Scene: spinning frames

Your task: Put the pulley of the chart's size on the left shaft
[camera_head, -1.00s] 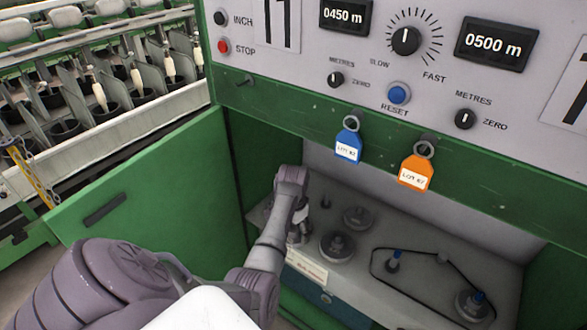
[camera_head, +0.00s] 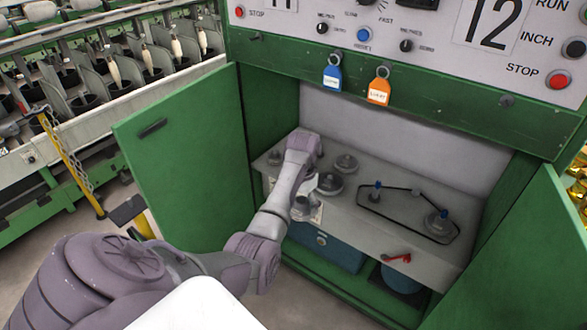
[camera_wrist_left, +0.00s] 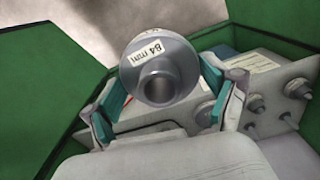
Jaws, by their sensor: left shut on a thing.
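My left gripper (camera_head: 303,207) is shut on a grey pulley with a round bore (camera_wrist_left: 162,78), labelled "84 mm" in the left wrist view. A finger stands at each side of it. In the head view my own arm partly covers the held pulley, near the shelf's front left. The left shaft (camera_head: 376,188), blue-tipped and without a visible pulley, stands to the right of the gripper, inside a dark belt (camera_head: 400,189). The right shaft carries a pulley (camera_head: 439,224) inside the belt's other end. The chart's size cannot be read. My right gripper is out of view.
Two loose pulleys stand on the shelf beside my gripper, one nearer (camera_head: 330,184) and one farther (camera_head: 346,163). The green cabinet has open doors at left (camera_head: 185,150) and right (camera_head: 520,260). A red handle (camera_head: 396,258) lies at the shelf's front edge. Blue (camera_head: 332,79) and orange (camera_head: 378,91) tags hang above.

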